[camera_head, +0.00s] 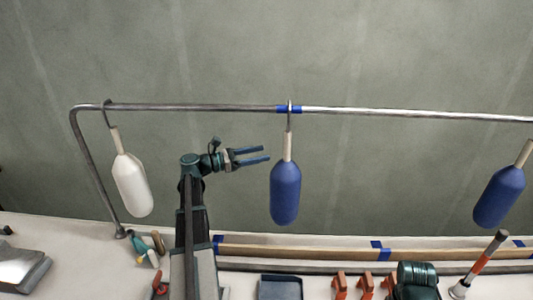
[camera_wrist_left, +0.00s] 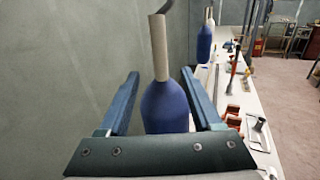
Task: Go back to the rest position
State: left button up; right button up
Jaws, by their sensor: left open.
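My left gripper (camera_head: 256,155) is open and empty, raised beside the middle blue fender in the head view and pointing right toward it. The blue fender (camera_head: 285,193) hangs by a hook from the metal rail (camera_head: 200,107), at a blue band on the rail. In the left wrist view the fingers (camera_wrist_left: 160,105) are spread, and the blue fender (camera_wrist_left: 166,108) shows between them, seemingly ahead of the tips. A gap shows between fingertips and fender in the head view. My right gripper is in neither view.
A white fender (camera_head: 132,186) hangs at the left of the rail, and another blue fender (camera_head: 498,196) hangs at the right. Space above the rail is clear.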

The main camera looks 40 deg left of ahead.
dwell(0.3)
pick_arm(q)
jog(key=s+d+f+m+g, duration=0.1)
jog(key=d+f+m+g, duration=0.35)
jog(key=d, duration=0.55)
jog(key=s+d+f+m+g+y+b, duration=0.1)
jog(key=d+f+m+g, duration=0.2)
jog(key=d+f+m, duration=0.5)
jog(key=s+d+f+m+g, duration=0.1)
jog(key=d+f+m+g, duration=0.2)
jog(key=d, duration=1)
jog(key=s+d+f+m+g+y, duration=0.2)
jog(key=s+d+f+m+y, duration=0.2)
jog(key=s+m, duration=0.4)
jog(key=s+d+f+m+g+y+b, duration=0.1)
jog(key=s+d+f+m+g+y, duration=0.1)
jog(key=s+d+f+m+y, duration=0.2)
jog(key=shift+s+d+f+m+y, duration=0.25)
jog(key=shift+s+d+m+y, duration=1.15)
jog(key=shift+s+d+m, duration=0.9)
jog(key=shift+w+a+m, duration=0.1)
jog(key=shift+w+m, duration=0.15)
jog(key=shift+w, duration=0.15)
